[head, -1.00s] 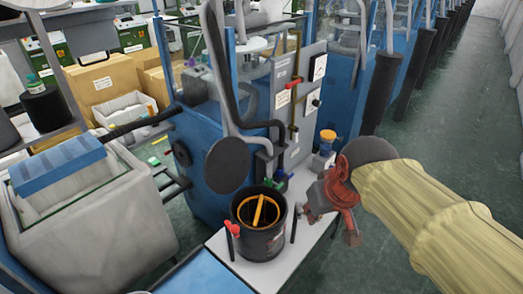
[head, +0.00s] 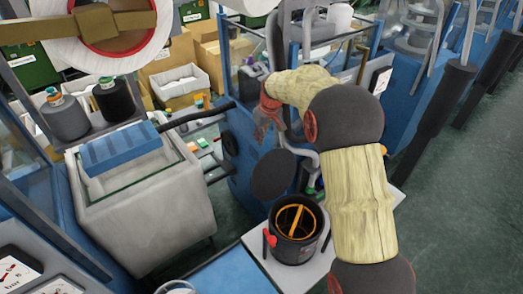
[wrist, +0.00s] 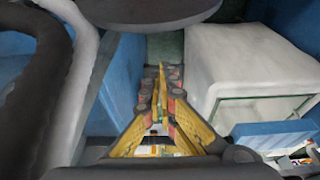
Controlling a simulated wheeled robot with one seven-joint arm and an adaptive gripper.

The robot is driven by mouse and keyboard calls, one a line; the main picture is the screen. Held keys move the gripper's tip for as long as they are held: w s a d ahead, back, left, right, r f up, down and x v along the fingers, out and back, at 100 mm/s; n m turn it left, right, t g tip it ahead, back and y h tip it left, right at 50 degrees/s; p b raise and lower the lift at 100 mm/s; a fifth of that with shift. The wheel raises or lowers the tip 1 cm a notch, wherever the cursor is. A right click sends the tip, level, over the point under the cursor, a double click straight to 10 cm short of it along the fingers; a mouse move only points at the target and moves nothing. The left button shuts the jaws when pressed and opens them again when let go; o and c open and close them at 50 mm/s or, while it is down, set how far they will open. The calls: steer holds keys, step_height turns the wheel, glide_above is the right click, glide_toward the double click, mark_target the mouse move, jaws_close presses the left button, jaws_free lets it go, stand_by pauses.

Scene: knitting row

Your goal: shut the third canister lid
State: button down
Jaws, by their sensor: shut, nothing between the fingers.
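The black canister (head: 296,246) stands on a pale platform, its top open, with an orange ring and crossbar inside and a red clamp on its left side. A round dark disc (head: 273,175), seemingly its raised lid, stands tilted above and behind the opening. My gripper (head: 262,132) is up behind and left of the disc, apart from it in the head view. In the wrist view its fingers (wrist: 165,82) are together and empty, pointing down between a blue panel and a grey bin. A dark rounded edge (wrist: 145,10) crosses the top there, probably the disc. I see no other canister clearly.
The grey bin (head: 150,205) with a blue block (head: 120,150) on its rim stands left. Blue machine framing and a curved grey pipe are close behind the disc. My arm hides part of the machine. Open green floor (head: 450,220) lies to the right.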

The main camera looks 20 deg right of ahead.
step_height(320, 180, down, 10)
steer(key=shift+d+f+p, duration=0.25)
steer(key=shift+d+p, duration=0.05)
steer(key=shift+p, duration=0.1)
stand_by(0.5)
steer(key=shift+b, duration=0.4)
